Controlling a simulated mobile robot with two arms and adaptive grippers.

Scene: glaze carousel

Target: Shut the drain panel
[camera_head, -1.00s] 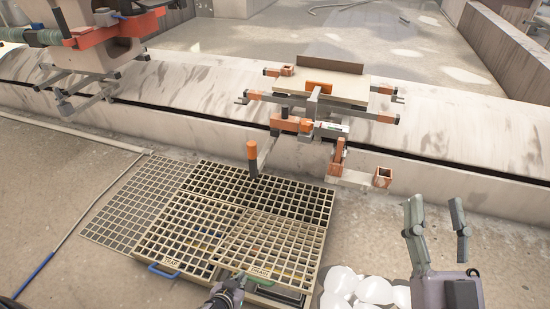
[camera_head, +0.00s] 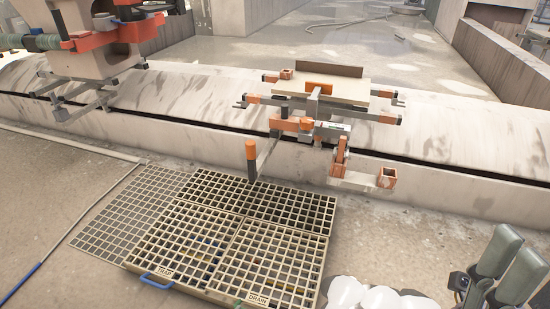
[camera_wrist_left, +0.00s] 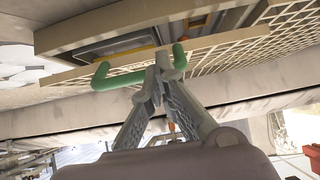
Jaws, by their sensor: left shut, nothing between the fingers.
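The drain panel (camera_head: 268,262) is a beige grating with a DRAIN label at its front edge. In the head view it lies about level beside the trap panel (camera_head: 180,240). In the left wrist view, a dark gap with a yellow strip shows past the panel's rim (camera_wrist_left: 240,38), so I cannot tell whether it is fully seated. Its green handle (camera_wrist_left: 125,77) crosses that view. My left gripper (camera_wrist_left: 163,62) is shut and empty, its tips at the handle's right part; contact is unclear. My right gripper (camera_head: 508,262) is at the lower right, partly cut off.
The trap panel has a blue handle (camera_head: 156,281). A dark grating (camera_head: 262,200) lies behind both panels, with an orange-topped post (camera_head: 251,155) at its far edge. White rounded lumps (camera_head: 365,295) lie right of the drain panel. A low concrete wall (camera_head: 440,185) runs behind.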

